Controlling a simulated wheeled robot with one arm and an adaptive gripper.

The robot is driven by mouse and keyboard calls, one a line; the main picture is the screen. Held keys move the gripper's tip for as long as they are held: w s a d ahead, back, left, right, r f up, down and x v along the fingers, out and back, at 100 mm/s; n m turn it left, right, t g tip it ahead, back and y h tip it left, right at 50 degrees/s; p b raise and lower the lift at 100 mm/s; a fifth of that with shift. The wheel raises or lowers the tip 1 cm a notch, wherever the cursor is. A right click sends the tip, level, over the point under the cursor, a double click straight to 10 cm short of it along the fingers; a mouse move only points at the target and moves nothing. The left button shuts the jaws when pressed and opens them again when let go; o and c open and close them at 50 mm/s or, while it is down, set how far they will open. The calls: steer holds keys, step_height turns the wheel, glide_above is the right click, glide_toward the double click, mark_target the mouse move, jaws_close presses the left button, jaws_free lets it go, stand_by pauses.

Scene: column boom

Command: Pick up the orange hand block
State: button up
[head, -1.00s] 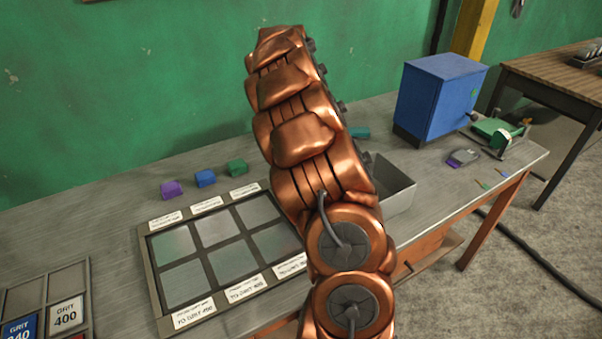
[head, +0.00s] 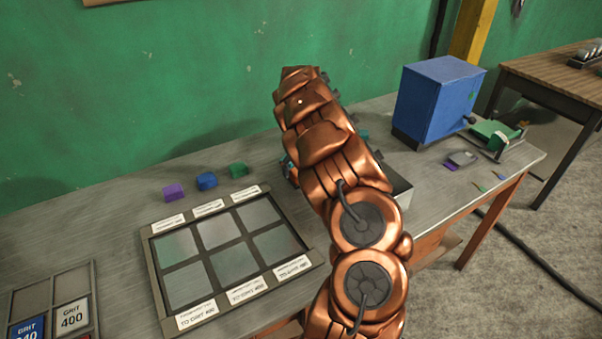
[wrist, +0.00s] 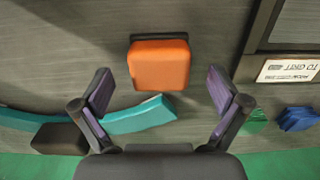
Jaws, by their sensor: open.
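The orange hand block (wrist: 159,65) lies on the grey bench in the wrist view, with a dark strip along its far edge. My gripper (wrist: 158,78) is open, with one purple-padded finger to the left of the block and one to the right. In the picture the block sits between the fingertips, with a gap on both sides. I cannot tell how far above the bench the fingers are. In the head view my copper arm hides the block and most or all of the gripper.
A teal curved piece (wrist: 138,117) lies close to the block, on the gripper's side. Green (head: 238,170), blue (head: 206,181) and purple (head: 173,192) blocks stand behind the framed panel tray (head: 148,262).

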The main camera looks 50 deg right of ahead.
steer(key=shift+f, duration=1.15)
steer(key=c, duration=1.3)
